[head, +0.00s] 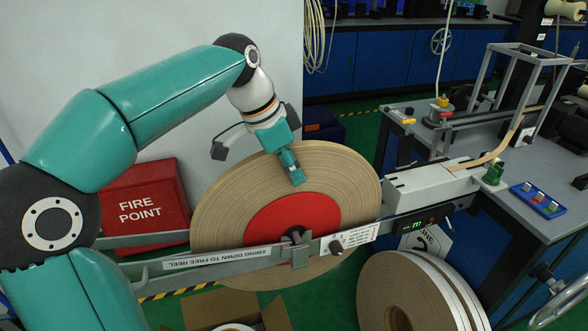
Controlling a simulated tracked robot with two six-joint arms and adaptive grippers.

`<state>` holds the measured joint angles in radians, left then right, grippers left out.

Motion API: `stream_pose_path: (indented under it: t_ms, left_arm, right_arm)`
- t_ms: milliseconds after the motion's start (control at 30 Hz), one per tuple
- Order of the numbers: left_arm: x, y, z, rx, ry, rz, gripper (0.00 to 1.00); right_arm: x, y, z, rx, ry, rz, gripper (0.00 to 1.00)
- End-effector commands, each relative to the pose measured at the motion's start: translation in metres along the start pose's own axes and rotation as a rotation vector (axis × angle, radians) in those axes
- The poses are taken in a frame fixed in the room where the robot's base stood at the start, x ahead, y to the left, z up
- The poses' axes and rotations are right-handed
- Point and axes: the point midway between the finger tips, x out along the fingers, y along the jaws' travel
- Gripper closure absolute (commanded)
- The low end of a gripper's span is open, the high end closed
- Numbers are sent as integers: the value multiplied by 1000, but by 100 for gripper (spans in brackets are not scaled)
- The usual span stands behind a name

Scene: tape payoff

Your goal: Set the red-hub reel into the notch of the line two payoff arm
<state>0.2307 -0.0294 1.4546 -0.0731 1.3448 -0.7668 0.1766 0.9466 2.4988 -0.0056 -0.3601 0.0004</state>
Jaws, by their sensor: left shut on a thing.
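The red-hub reel (345,185), a wide roll of tan tape with a red centre (320,212), stands nearly upright in the middle of the head view. My left gripper (296,176) is shut on the reel at its upper face, above the red hub. The grey payoff arm (150,274), labelled "Swing down to free reel", crosses in front of the reel's lower part. A small metal block (300,256) on the arm overlaps the end of the reel's shaft (295,236). I cannot tell whether the shaft is seated in the notch. My right gripper is not in view.
A partly hidden "Line" sign (426,240) hangs by the bench (505,205) at right. More tan reels (385,290) lean below it. A red fire point box (145,205) stands behind my left arm. An open cardboard box (205,310) is on the floor at the bottom.

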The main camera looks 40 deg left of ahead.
Motion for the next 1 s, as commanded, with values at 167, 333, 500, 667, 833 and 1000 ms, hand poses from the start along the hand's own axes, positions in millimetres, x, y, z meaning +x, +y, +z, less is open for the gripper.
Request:
stream_pose_path:
  t_ms: [167, 333, 500, 667, 833, 1000]
  left_arm:
    - [1, -1, 0, 0, 9, -6, 100]
    - [5, -1, 2, 0, 9, -6, 100]
    - [8, -1, 3, 0, 9, -6, 100]
    - [10, -1, 4, 0, 10, -6, 100]
    - [9, -1, 4, 0, 10, -6, 100]
    - [10, -1, 4, 0, 8, -6, 62]
  right_arm:
    - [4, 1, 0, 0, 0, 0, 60]
    - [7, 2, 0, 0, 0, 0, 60]
    - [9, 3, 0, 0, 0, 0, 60]
    - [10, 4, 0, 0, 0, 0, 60]
    - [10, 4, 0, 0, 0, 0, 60]
    - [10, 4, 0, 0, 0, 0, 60]
